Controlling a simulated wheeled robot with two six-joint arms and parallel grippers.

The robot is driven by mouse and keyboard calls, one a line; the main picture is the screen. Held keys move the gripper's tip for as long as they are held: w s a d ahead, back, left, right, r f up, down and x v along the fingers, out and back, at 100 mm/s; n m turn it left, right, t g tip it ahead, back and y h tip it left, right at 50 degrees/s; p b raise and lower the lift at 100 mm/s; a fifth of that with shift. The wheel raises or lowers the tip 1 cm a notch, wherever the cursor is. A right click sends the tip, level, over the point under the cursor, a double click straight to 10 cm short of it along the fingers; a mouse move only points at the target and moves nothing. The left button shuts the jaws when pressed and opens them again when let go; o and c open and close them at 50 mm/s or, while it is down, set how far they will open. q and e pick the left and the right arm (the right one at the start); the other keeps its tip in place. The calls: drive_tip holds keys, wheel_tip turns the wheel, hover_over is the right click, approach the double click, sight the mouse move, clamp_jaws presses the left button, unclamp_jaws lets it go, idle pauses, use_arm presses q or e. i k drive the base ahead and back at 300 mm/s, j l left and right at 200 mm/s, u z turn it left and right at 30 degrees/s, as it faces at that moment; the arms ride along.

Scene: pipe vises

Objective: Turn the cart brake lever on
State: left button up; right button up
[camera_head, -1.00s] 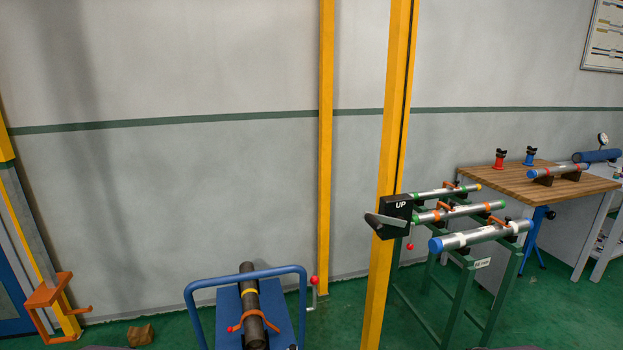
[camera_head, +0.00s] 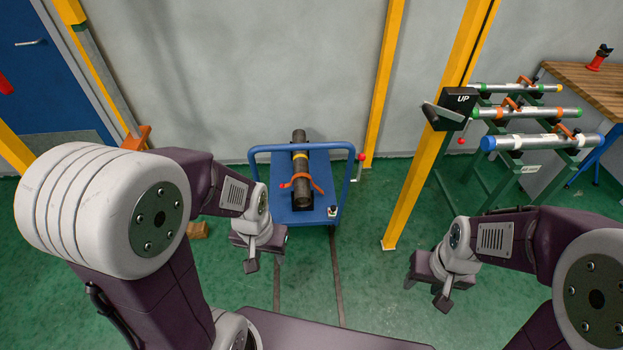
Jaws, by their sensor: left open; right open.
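The blue cart (camera_head: 318,166) stands in the middle, with a blue push handle and a dark pipe (camera_head: 303,172) on its deck. A lever with a red knob (camera_head: 361,157) stands at the right side of the cart handle; I cannot tell its setting. A small dark and white knob (camera_head: 333,210) sits at the near right corner of the deck. My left gripper (camera_head: 251,264) is open and empty, in front of the cart's near left corner. My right gripper (camera_head: 426,295) is open and empty, right of the cart and nearer to me.
A yellow post (camera_head: 428,170) with a black UP box (camera_head: 457,103) and crank stands right of the cart. Green racks with pipes (camera_head: 540,141) and a wooden bench (camera_head: 595,88) are farther right. A brown block (camera_head: 198,230) lies on the floor at left. Green floor before the cart is free.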

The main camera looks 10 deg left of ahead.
sight(361, 158)
drive_tip(key=i+j+z, duration=0.15)
drive_tip(key=i+j, duration=0.7)
drive_tip(key=j, duration=0.15)
